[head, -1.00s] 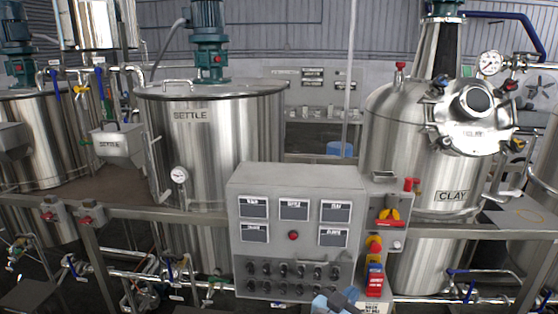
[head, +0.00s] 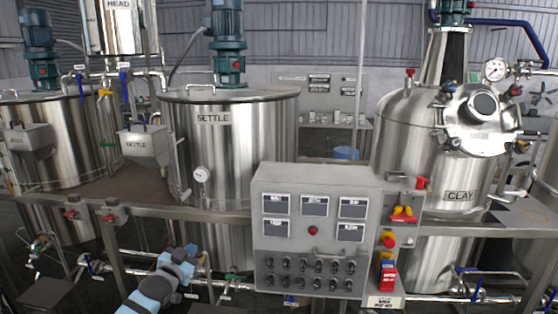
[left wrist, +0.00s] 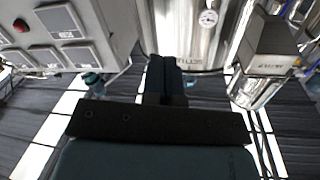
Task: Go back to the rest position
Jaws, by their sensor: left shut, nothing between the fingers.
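My left arm shows at the bottom of the head view, left of the control panel, with blue and grey links. In the left wrist view my left gripper (left wrist: 166,62) has its two dark fingers together, with nothing held between them. The fingers stand in front of the SETTLE tank (left wrist: 185,35), clear of the panel. My right gripper is in neither view.
The grey control panel (head: 312,240) stands in front, with switches and a red-and-yellow column (head: 387,265) at its right. Behind are the SETTLE tank (head: 230,150) and the CLAY tank (head: 420,160). A rail (head: 150,213) and pipes run across at left.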

